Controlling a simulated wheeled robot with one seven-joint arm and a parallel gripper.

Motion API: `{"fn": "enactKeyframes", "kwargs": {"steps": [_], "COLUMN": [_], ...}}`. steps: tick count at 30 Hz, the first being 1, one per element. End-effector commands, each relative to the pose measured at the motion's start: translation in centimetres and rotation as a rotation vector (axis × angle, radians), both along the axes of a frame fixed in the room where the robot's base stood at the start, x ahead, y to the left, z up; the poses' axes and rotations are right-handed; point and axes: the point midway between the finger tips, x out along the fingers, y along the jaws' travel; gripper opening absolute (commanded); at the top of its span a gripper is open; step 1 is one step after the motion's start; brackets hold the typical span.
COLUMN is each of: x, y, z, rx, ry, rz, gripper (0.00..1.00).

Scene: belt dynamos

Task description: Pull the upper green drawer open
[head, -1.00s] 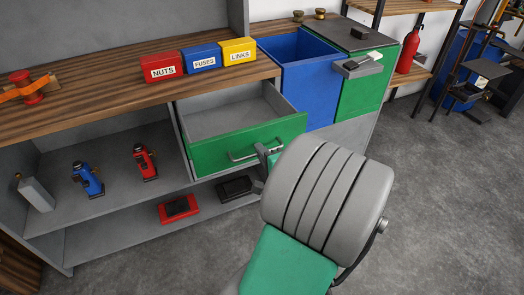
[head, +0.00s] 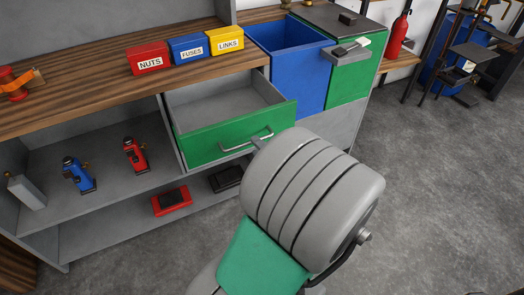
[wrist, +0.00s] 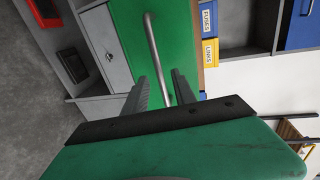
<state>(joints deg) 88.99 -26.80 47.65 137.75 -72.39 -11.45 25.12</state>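The upper green drawer (head: 225,133) is pulled out from under the wooden counter, its empty grey inside showing in the head view. Its front also fills the middle of the wrist view (wrist: 185,35). A grey bar handle (head: 247,143) is on the front and runs down the wrist view (wrist: 152,45). My gripper (wrist: 159,78) is open, its two dark fingers apart with the lower part of the bar showing between them. I cannot tell whether either finger touches the bar. In the head view my arm hides most of the gripper; only a small part (head: 258,142) shows at the handle.
NUTS (head: 149,58), FUSES (head: 188,48) and LINKS (head: 226,41) boxes stand on the counter. A blue open bin (head: 298,80) is right of the drawer. A red case (head: 171,201) lies on the lower shelf. The floor at right (head: 435,185) is clear.

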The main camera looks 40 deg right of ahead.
Motion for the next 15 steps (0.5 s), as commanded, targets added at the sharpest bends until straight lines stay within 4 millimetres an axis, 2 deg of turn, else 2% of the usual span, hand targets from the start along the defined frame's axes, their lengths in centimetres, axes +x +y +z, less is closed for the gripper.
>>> {"fn": "enactKeyframes", "kwargs": {"steps": [3, 6, 15], "x": [-1.8, -2.6, -3.0], "y": [0.3, 0.6, 1.0], "z": [0.4, 0.6, 0.7], "rx": [0.001, -0.001, -0.001], "ry": [0.001, 0.0, -0.002], "rz": [-0.008, -0.005, 0.001], "gripper": [0.32, 0.32, 0.32]}}
